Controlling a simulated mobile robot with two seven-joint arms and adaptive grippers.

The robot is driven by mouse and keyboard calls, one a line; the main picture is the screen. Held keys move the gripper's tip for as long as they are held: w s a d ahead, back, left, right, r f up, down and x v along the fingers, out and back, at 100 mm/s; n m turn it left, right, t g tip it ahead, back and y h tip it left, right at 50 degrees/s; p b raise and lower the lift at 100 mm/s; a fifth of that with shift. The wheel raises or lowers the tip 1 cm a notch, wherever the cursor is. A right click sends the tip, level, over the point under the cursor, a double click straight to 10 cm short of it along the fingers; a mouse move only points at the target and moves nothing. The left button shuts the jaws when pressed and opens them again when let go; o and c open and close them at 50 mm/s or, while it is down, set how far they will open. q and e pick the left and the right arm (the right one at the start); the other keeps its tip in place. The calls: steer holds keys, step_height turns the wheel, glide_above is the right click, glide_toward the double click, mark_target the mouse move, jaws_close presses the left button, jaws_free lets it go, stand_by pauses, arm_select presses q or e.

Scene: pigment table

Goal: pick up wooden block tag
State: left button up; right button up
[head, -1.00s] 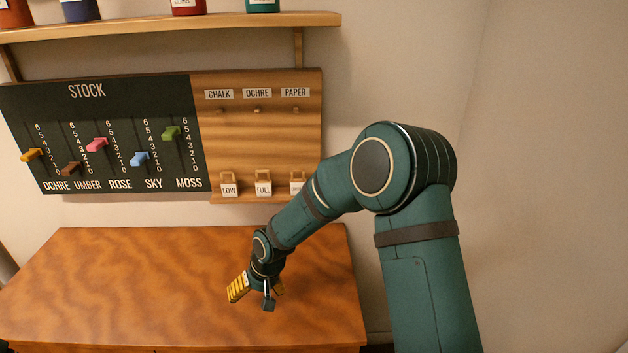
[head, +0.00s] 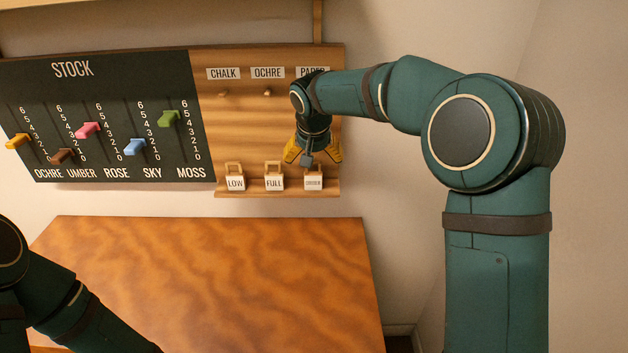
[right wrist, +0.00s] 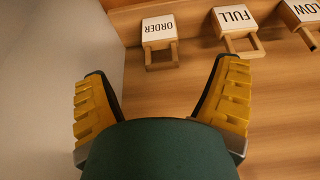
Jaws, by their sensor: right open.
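Three wooden block tags with loop handles stand on the ledge of the wooden panel. They are LOW (head: 235,184), FULL (head: 274,183) and ORDER (head: 314,184). In the right wrist view, ORDER (right wrist: 159,31), FULL (right wrist: 235,19) and LOW (right wrist: 303,10) show upside down along the top. My right gripper (head: 312,158) points down just above the ORDER tag. Its yellow-padded fingers (right wrist: 162,72) are spread, with nothing between them; the ORDER tag lies beyond the tips. My left gripper is out of view; only part of my left arm shows at lower left.
Pegs labelled CHALK (head: 223,73), OCHRE (head: 267,73) and PAPER (head: 312,72) are above, the last partly hidden by my arm. The STOCK board (head: 110,115) with coloured sliders is left. The table (head: 220,280) below is bare. A wall is close on the right.

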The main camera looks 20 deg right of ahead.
mark_target(313, 173)
steer(key=x, duration=0.7)
steer(key=shift+w+f+b, duration=0.2)
steer(key=shift+b, duration=0.1)
steer(key=c, duration=1.2)
steer(key=shift+o, duration=0.2)
steer(key=shift+s+r, duration=0.1)
steer(key=shift+r, duration=0.05)
steer(key=shift+s+r, duration=0.15)
steer(key=shift+r, duration=0.3)
step_height(313, 173, up, 6)
steer(key=shift+r+p, duration=0.1)
steer(key=shift+p, duration=0.5)
steer(key=s+a+b, duration=0.1)
steer(key=s+a, duration=0.1)
steer(key=s, duration=0.7)
steer(key=s+a+b, duration=0.1)
steer(key=s+a, duration=0.2)
steer(key=s, duration=0.7)
steer(key=shift+a, duration=0.25)
